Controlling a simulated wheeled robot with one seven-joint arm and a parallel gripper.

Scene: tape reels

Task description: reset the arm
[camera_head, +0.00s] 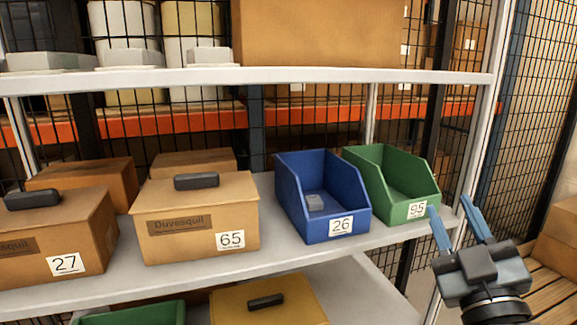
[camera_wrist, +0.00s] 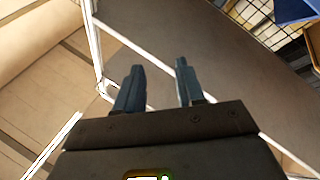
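My gripper (camera_head: 456,221) is at the right of the head view, in front of the shelf's right end and near the green bin labelled 95 (camera_head: 391,186). Its two blue fingers point up and are spread apart. In the wrist view my gripper (camera_wrist: 158,84) shows a clear gap between the fingers with nothing in it. The fingers touch no object that I can see.
The middle shelf (camera_head: 160,281) holds a blue bin labelled 26 (camera_head: 326,195) with a small grey item inside, a box labelled 65 (camera_head: 196,218) and a box labelled 27 (camera_head: 60,232). A shelf post (camera_head: 489,110) stands behind my gripper. Cardboard boxes (camera_head: 558,232) sit at the far right.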

